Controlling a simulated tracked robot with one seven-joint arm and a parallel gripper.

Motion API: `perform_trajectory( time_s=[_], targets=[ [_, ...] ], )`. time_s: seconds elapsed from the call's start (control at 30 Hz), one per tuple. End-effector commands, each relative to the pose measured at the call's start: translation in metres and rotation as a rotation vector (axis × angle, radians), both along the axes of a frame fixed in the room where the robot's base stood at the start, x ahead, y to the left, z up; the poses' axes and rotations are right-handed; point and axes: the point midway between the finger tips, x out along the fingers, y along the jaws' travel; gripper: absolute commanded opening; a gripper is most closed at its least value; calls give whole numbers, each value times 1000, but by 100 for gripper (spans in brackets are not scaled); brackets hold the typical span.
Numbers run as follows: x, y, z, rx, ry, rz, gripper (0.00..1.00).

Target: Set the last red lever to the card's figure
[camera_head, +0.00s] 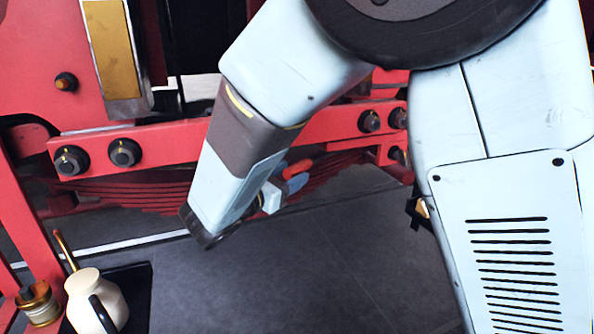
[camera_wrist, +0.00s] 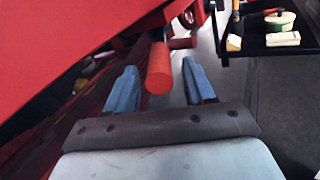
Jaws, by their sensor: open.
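A red rod-like lever (camera_wrist: 158,76) shows end-on in the wrist view, between the two blue-grey fingers of my gripper (camera_wrist: 160,70). The fingers stand apart on either side of it, with a visible gap at each side. In the head view the red lever end (camera_head: 299,169) shows beside my gripper (camera_head: 289,177), low in front of the red frame. My own forearm hides much of the gripper there. A second red rod (camera_wrist: 183,43) lies just beyond the first in the wrist view. I cannot make out the card or any scale in either view.
A cream jug (camera_head: 96,298) stands on a black tray (camera_head: 139,284) at lower left. A red beam (camera_head: 190,143) with large bolts runs behind my arm. A dark shelf (camera_wrist: 258,45) with small items is at upper right in the wrist view. The grey floor is clear.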

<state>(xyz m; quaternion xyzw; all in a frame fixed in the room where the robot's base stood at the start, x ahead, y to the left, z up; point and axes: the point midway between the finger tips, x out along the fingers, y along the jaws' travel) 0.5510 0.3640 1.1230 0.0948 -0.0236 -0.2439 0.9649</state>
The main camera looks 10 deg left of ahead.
Motion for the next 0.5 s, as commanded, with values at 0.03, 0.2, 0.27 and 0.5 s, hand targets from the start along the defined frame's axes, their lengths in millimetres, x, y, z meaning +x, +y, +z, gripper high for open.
perform_trajectory(
  time_s=[0.03, 0.2, 0.27, 0.5],
  targets=[
    [6, -4, 0, -1, -1, -2, 54],
    [21, -12, 0, 0, -1, -2, 54],
    [24, -13, 0, 0, -1, -1, 54],
    [27, -15, 0, 0, 0, 0, 54]
  ],
)
